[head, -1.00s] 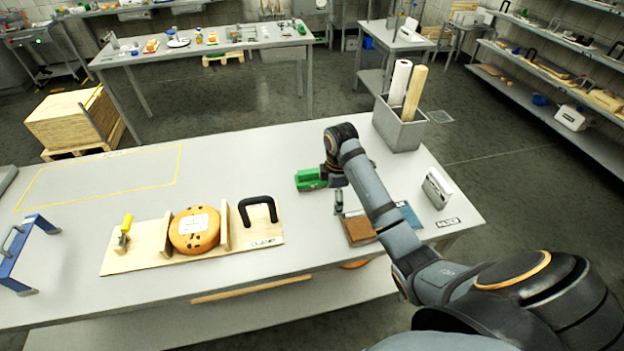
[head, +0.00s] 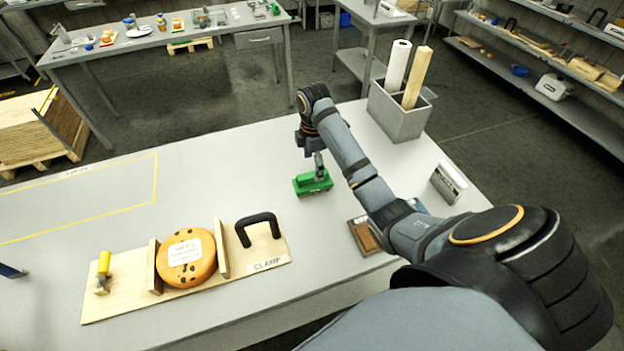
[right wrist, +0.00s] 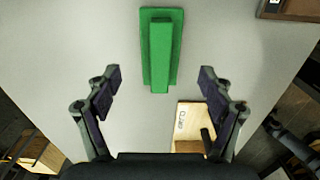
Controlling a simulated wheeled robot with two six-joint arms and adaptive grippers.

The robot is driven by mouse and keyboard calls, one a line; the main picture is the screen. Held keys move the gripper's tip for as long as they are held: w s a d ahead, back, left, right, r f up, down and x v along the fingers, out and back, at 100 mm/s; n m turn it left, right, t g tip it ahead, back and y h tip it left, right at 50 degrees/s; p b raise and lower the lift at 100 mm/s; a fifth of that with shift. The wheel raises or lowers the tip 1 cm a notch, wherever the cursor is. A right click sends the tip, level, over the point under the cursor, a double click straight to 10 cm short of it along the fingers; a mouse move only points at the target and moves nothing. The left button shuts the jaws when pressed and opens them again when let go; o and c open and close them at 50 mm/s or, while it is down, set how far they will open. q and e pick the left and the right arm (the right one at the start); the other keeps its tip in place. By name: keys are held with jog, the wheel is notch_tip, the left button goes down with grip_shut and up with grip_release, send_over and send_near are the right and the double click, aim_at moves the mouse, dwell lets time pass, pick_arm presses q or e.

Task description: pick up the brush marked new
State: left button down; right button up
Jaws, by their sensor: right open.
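A green block-shaped object (head: 313,184), which looks like the brush, lies on the table. I see no readable "new" mark on it. It also shows in the right wrist view (right wrist: 161,48), lengthwise at the top centre. My right gripper (head: 319,172) is above or beside it in the head view and hides part of it. In the right wrist view, my right gripper (right wrist: 160,82) has its fingers spread wide. The brush's near end lies between and just beyond the fingertips, and nothing is gripped. My left gripper is not in view.
A brown block (head: 367,238) and a white-topped holder (head: 448,183) lie to the right. The table's left back is clear.

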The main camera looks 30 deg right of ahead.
aim_at(312, 173)
jog(key=f, duration=0.1)
jog(key=f+b, duration=0.2)
jog(key=f, duration=0.1)
jog(key=shift+w, duration=0.25)
jog(key=shift+f+b, duration=0.35)
jog(key=shift+b, duration=0.05)
jog(key=f+b, duration=0.3)
jog(key=f, duration=0.1)
jog(key=shift+s+a, duration=0.15)
jog(key=shift+s, duration=0.15)
jog(key=shift+w+f, duration=0.1)
jog(key=shift+f, duration=0.05)
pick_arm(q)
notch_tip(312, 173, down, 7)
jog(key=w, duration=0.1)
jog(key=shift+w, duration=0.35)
pick_arm(e)
jog(key=c, duration=1.4)
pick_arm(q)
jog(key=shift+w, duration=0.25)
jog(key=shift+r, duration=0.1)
pick_arm(e)
jog(key=shift+r, duration=0.25)
